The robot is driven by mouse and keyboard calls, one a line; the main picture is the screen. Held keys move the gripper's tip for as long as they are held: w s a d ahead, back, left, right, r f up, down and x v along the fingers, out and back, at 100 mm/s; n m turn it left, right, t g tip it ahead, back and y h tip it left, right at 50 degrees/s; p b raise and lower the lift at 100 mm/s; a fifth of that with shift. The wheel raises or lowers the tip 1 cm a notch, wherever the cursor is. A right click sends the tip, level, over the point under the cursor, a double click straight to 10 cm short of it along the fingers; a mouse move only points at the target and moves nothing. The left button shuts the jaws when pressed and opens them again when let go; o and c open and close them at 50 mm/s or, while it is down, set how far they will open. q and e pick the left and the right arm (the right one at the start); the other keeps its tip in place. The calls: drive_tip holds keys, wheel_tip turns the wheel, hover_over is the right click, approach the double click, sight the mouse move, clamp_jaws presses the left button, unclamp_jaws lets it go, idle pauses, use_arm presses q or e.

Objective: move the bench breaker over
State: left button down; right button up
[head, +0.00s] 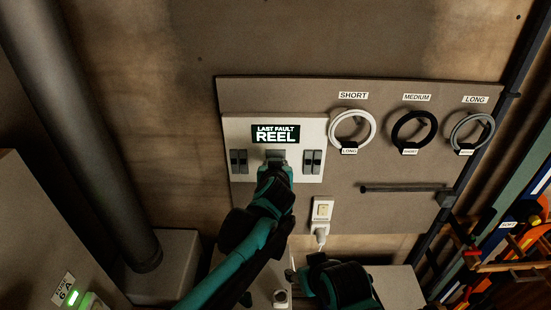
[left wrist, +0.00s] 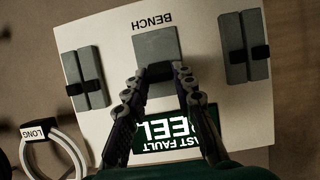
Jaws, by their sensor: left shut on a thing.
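The bench breaker (left wrist: 156,47) is a grey block with a dark toggle, under the upside-down BENCH label in the left wrist view. In the head view the breaker (head: 276,154) shows only partly above my left gripper (head: 277,166). My left gripper (left wrist: 161,74) is shut on the dark toggle, a finger on each side. The white breaker panel (head: 240,126) carries a green "LAST FAULT REEL" sign (head: 276,134). My right gripper (head: 308,270) is low in the head view, away from the panel; its jaws are unclear.
Paired grey breakers flank the bench breaker, at left (head: 238,162) and right (head: 313,162). White, black and grey cable rings (head: 372,125) hang at right. A plugged outlet (head: 322,210) sits below the panel. A grey pipe (head: 90,130) runs at left.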

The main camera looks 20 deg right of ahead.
use_arm(q)
drive_tip(key=shift+w+r+g+p, duration=0.15)
drive_tip(key=shift+g+p, duration=0.15)
drive_tip(key=shift+p, duration=0.15)
drive_tip(key=c, duration=1.2)
unclamp_jaws()
drive_tip(key=v, duration=1.2)
drive_tip(key=shift+d, duration=0.1)
